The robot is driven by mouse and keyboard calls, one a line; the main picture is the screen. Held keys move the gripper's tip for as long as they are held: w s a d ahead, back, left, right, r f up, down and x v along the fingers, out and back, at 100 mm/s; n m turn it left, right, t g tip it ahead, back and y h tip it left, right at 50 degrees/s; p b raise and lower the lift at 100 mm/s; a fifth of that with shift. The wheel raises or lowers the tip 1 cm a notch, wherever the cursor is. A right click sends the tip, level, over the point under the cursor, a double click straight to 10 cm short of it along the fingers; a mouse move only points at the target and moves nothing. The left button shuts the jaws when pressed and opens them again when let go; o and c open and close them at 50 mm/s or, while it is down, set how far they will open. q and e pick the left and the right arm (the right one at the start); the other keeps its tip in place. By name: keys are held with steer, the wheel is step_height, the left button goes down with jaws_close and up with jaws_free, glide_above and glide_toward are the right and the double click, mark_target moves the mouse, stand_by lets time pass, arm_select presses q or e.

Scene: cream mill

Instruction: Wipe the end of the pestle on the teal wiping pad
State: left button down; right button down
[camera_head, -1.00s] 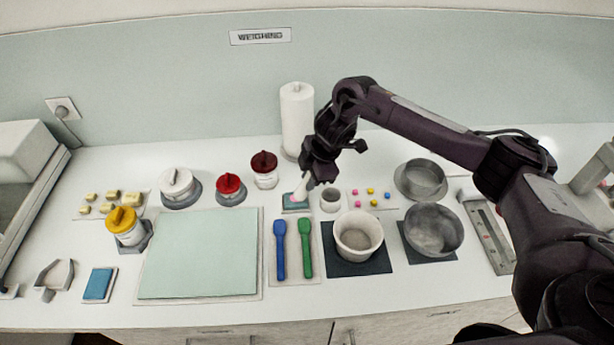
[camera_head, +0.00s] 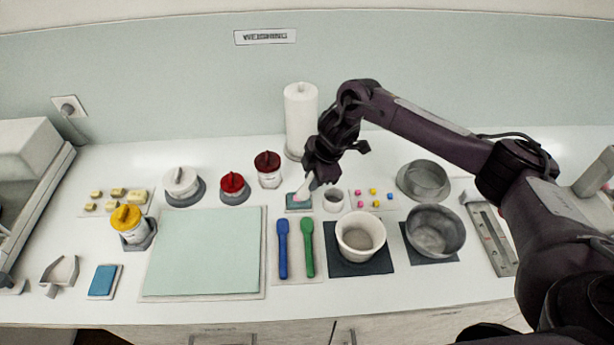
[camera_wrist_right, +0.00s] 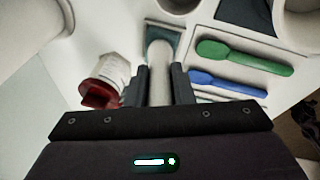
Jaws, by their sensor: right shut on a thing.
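My right gripper (camera_head: 318,176) is shut on the white pestle (camera_head: 305,187), which tilts down and to the left over the teal wiping pad (camera_head: 292,207). The pestle's lower end looks pinkish and is at the pad; I cannot tell whether it touches. In the right wrist view the pestle (camera_wrist_right: 158,62) runs between the two fingers (camera_wrist_right: 158,88), with the teal pad (camera_wrist_right: 178,36) around its far end. The white mortar (camera_head: 360,235) stands on a dark mat in front and to the right. My left gripper is not in view.
A small white cup (camera_head: 333,200) stands close right of the pad. Blue (camera_head: 282,250) and green (camera_head: 307,250) spatulas lie in front. Metal bowls (camera_head: 435,230) are at the right.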

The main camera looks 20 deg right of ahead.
stand_by(0.3)
step_height(320, 180, up, 6)
steer(key=p, duration=0.6)
stand_by(0.6)
